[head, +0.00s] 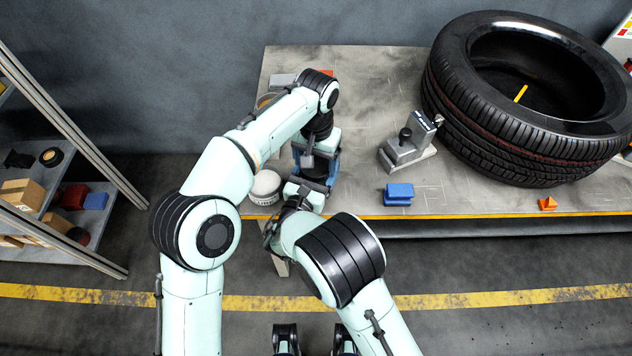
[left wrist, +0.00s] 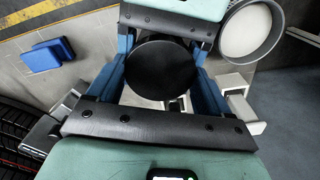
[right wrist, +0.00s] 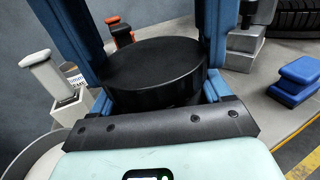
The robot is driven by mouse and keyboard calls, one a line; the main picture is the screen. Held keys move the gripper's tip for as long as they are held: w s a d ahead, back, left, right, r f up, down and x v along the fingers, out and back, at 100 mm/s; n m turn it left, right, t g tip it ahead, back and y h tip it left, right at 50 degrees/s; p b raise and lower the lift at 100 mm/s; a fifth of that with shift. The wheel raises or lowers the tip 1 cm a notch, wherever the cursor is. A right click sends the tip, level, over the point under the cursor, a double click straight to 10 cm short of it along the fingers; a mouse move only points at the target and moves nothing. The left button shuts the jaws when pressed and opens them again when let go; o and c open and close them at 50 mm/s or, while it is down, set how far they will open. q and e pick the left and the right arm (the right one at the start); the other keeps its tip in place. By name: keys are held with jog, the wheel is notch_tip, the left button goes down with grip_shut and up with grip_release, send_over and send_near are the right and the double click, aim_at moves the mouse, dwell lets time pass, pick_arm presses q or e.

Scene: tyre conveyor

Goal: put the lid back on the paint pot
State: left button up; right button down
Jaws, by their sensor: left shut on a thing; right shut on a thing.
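The paint pot (head: 264,197) stands open near the front left of the bench, its pale paint showing. It also shows at the top right of the left wrist view (left wrist: 252,30). The lid is a thick black disc, seen between blue fingers in both the left wrist view (left wrist: 160,76) and the right wrist view (right wrist: 155,72). My left gripper (head: 318,155) reaches down from above and is shut on the lid. My right gripper (head: 312,182), at the bench's front edge, is also shut on it. The lid is right of the pot, apart from it, and mostly hidden in the head view.
A grey block with a black knob (head: 404,150) stands right of the grippers. A blue block (head: 398,194) lies near the front edge. A large tyre (head: 500,140) fills the bench's right. A small orange piece (head: 547,204) lies before it. A shelf (head: 50,180) stands left.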

pick_arm(q)
jog(key=o, duration=1.1)
jog(key=shift+r, duration=2.25)
jog(key=shift+r+n, duration=0.45)
jog(key=shift+n, duration=0.45)
jog(key=shift+r+n, duration=1.3)
jog(key=shift+f, duration=4)
